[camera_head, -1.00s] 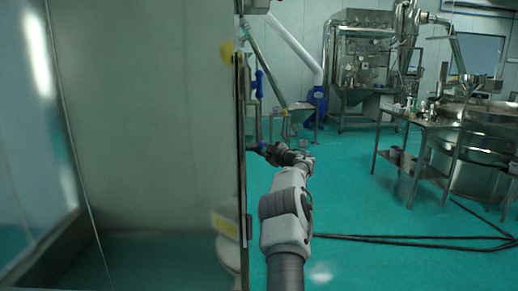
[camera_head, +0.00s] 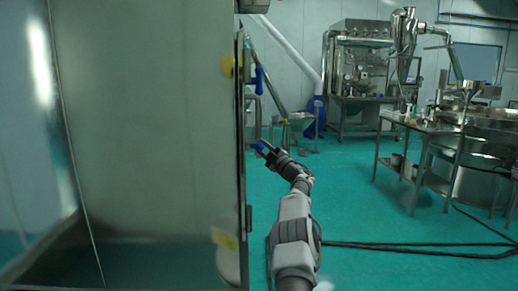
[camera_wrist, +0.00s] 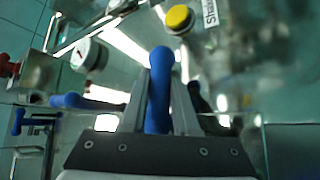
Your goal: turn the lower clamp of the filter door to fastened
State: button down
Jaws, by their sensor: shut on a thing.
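The lower clamp's blue handle (camera_head: 257,147) shows at the right edge of the tall panelled cabinet, in the middle of the head view. My gripper (camera_head: 264,150) reaches it from the right, with its fingers at the handle. In the wrist view a blue, round-ended handle (camera_wrist: 159,92) stands upright between the two fingers of my gripper (camera_wrist: 160,108), which are shut on it. The upper clamp's blue handle (camera_head: 259,80) is higher on the same edge, pointing roughly up and down. The lower clamp's base is hidden.
The large cabinet panel (camera_head: 150,150) fills the left of the head view, close to my arm. A steel table (camera_head: 425,127) stands at the right, with dark cables on the green floor. The wrist view shows a gauge (camera_wrist: 88,55) and a yellow button (camera_wrist: 178,18).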

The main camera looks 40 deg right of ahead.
jog(key=shift+n+t, duration=0.3)
dwell(0.4)
jog(key=c, duration=0.7)
grip_release()
jog(key=shift+s+f, duration=0.1)
jog(key=shift+b+v, duration=0.55)
jog(key=shift+v, duration=0.25)
jog(key=b+v, duration=0.1)
jog(key=v, duration=1.4)
jog(key=shift+s+d, duration=0.1)
jog(key=shift+s, duration=0.2)
